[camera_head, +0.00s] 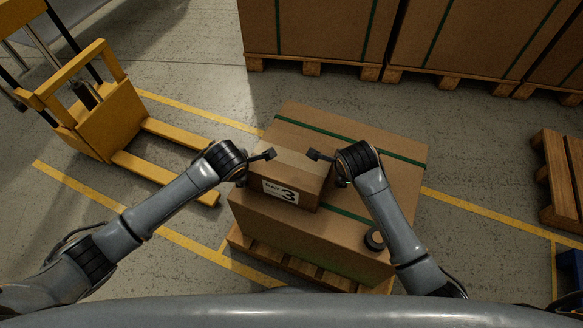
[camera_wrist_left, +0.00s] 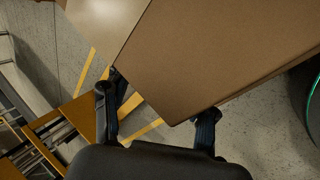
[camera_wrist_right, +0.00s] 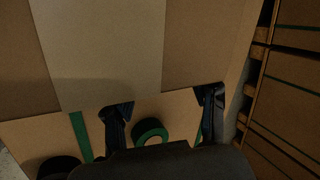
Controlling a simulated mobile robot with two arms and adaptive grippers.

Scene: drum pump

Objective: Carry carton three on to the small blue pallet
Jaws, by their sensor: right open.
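Carton three (camera_head: 290,179), a small brown box with a white label reading 3, sits on top of a large green-strapped carton (camera_head: 260,228). My left gripper (camera_head: 256,167) is open at its left side, and my right gripper (camera_head: 329,168) is open at its right side. In the left wrist view a brown face of carton three (camera_wrist_left: 215,50) lies close to the spread fingers. In the right wrist view carton three (camera_wrist_right: 100,45) fills the upper part, beyond the open fingers. I cannot tell whether any finger touches it. A blue edge (camera_head: 570,268), perhaps the small blue pallet, shows at the far right, mostly cut off.
The large carton stands on a wooden pallet (camera_head: 300,267). A dark roll (camera_head: 374,239) lies on its near right corner. A yellow lift truck (camera_head: 105,115) stands at left. Large strapped cartons (camera_head: 310,28) line the back, and wooden pallets (camera_head: 556,180) stand at right. Floor between them is clear.

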